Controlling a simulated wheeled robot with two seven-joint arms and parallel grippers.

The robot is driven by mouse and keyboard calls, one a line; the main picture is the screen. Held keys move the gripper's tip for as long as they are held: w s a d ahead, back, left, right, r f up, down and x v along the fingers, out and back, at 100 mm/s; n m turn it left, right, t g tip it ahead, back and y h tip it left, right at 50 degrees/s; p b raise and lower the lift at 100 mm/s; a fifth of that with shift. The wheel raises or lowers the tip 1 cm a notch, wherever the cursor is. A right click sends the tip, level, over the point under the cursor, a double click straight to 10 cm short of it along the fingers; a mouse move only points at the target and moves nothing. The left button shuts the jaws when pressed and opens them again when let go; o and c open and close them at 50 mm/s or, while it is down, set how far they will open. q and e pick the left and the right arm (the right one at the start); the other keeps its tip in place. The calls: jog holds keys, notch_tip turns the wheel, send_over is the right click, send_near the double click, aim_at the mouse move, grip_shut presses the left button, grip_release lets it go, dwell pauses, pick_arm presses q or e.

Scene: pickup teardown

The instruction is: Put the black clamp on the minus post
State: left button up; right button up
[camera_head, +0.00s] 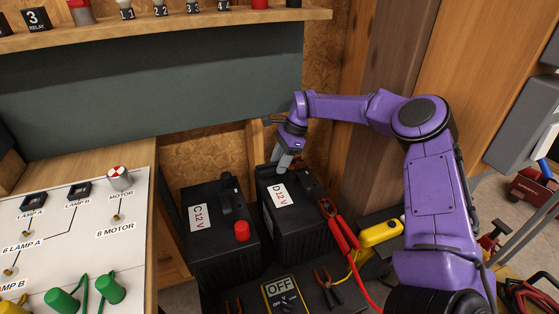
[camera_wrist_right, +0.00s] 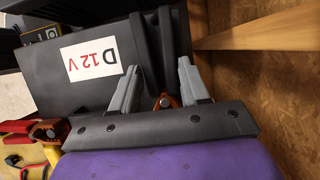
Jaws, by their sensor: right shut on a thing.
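My right gripper (camera_head: 285,158) points down at the far end of the battery marked D 12 V (camera_head: 267,203). In the wrist view my right gripper (camera_wrist_right: 160,85) has its grey fingers on either side of dark parts and a copper-orange piece, which I take for the black clamp (camera_wrist_right: 164,101). It is shut on it. I cannot tell whether the clamp touches the minus post, which is hidden. A red clamp (camera_head: 342,232) is at the near right end of the D battery. Its copper jaws show in the wrist view (camera_wrist_right: 48,131). My left gripper is not in view.
The battery marked C 12 V (camera_head: 218,253) stands left of D. A multimeter (camera_head: 285,297) reading OFF and pliers (camera_head: 327,284) lie in front. A yellow tool (camera_head: 380,233) lies to the right. A shelf (camera_head: 165,27) runs above, and a lamp panel (camera_head: 120,222) is at left.

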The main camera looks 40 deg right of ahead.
jog(key=shift+f, duration=0.3)
jog(key=o, duration=1.3)
jog(key=shift+c, duration=0.2)
notch_tip(320, 180, up, 8)
jog(key=p, duration=0.6)
jog(key=s+a+r+n+g+p, duration=0.2)
jog(key=s+a+r+n+p, duration=0.3)
jog(key=a, duration=0.5)
jog(key=s+a+r+n+g+h+p, duration=0.1)
jog(key=s+a+r+n+g+p, duration=0.1)
jog(key=s+a+r+n+p, duration=0.4)
jog(key=a+r+n+p, duration=0.2)
jog(key=a+r+p, duration=0.2)
jog(key=shift+s+r+g+h+p, duration=0.2)
jog(key=shift+r+g+h+p, duration=0.1)
jog(key=shift+r+g, duration=0.1)
